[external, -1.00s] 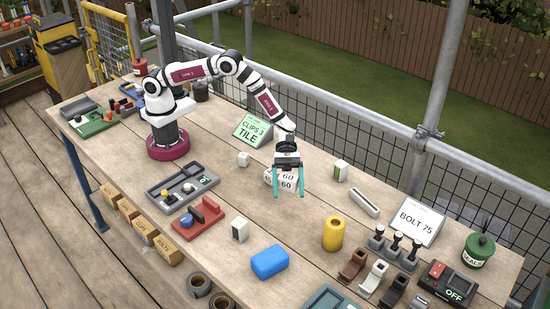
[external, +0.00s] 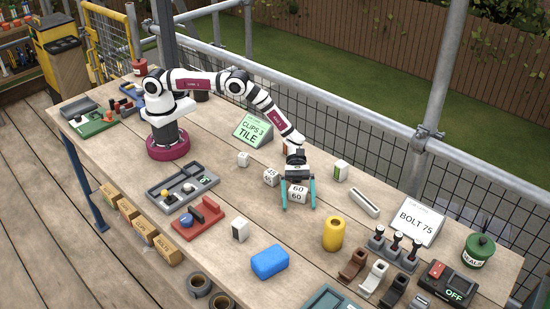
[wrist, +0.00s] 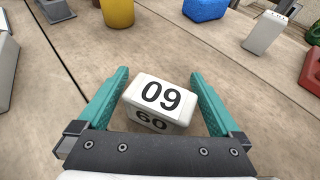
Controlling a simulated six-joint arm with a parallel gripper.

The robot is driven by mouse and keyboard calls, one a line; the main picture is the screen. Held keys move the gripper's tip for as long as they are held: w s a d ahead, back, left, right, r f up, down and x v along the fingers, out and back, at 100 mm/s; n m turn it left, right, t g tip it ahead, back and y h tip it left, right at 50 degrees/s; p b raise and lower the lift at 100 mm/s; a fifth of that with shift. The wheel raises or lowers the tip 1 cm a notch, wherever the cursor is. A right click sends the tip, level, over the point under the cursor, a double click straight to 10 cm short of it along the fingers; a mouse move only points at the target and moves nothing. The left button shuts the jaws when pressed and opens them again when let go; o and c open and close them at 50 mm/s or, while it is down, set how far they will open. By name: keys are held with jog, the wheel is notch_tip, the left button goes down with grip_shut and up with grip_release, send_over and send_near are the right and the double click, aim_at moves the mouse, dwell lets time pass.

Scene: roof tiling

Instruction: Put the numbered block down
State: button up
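A white numbered block (external: 298,194) reading 60 is between the fingers of my gripper (external: 298,207). It appears to rest on the wooden bench. A second white numbered block (external: 271,177), reading 45, stands a little to the left and behind.
A yellow cylinder (external: 333,233) and a blue block (external: 270,262) stand in front. A small white-and-green box (external: 341,170) and a grey channel piece (external: 364,203) lie to the right. The CLIPS 3 TILE sign (external: 253,130) stands behind. Bench around the 60 block is clear.

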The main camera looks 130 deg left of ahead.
jog(key=shift+s+a+r, duration=0.1)
jog(key=shift+r, duration=0.15)
jog(key=v, duration=1.1)
jog(key=shift+s+a, duration=0.25)
jog(key=shift+a, duration=0.05)
jog(key=s+d+r+m+g+y, duration=0.1)
jog(key=s+d+r+m+g, duration=0.8)
jog(key=d+r+m, duration=0.6)
jog(key=s+r+m+y, duration=0.2)
jog(key=s+m+y, duration=0.8)
jog(key=s+m, duration=0.7)
jog(key=s, duration=1)
jog(key=shift+s+d+r+m+g, duration=0.2)
jog(key=shift+r+m+g, duration=0.1)
jog(key=shift+r, duration=0.05)
